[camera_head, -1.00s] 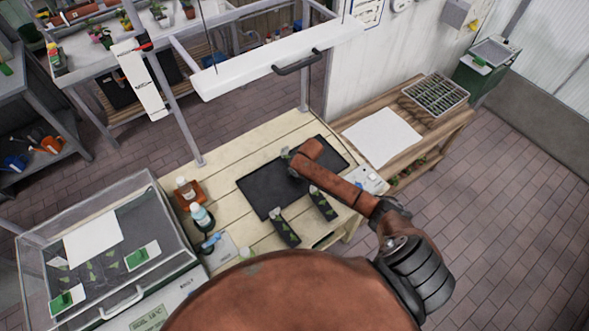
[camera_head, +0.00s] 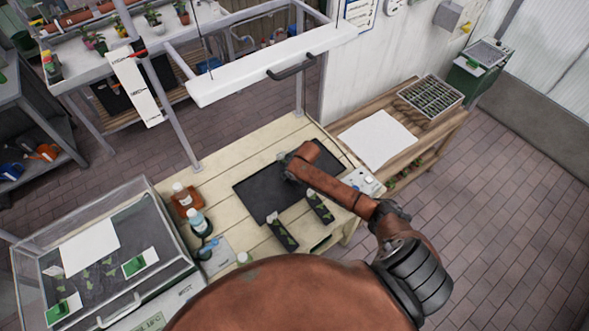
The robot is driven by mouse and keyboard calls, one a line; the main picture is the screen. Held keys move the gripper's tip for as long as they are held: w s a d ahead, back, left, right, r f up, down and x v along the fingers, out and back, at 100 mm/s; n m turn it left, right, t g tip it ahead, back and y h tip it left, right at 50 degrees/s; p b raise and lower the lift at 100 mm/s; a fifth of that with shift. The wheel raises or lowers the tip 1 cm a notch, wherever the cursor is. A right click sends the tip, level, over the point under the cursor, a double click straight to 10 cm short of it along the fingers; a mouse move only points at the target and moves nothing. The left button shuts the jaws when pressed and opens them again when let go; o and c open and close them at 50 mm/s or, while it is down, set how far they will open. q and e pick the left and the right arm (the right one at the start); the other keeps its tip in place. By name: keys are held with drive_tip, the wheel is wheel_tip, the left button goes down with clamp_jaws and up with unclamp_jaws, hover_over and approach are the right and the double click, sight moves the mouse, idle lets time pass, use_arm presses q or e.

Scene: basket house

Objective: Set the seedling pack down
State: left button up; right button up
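Two dark seedling packs with green leaves lie on the pale wooden table (camera_head: 245,155). One pack (camera_head: 281,233) is at the near edge of the black mat (camera_head: 258,194), and another pack (camera_head: 319,206) is to its right. My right gripper (camera_head: 284,162) is over the far part of the mat. My brown arm hides much of it, so I cannot tell whether its fingers are open or whether they hold a pack. My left gripper is not in view.
Bottles (camera_head: 196,222) stand left of the mat. A clear-lidded propagator box (camera_head: 100,250) fills the near left. A white lamp bar (camera_head: 270,68) hangs above the table's far side. A bench at right holds a white sheet (camera_head: 380,139) and a cell tray (camera_head: 431,96).

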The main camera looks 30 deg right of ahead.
drive_tip(key=v, duration=1.1)
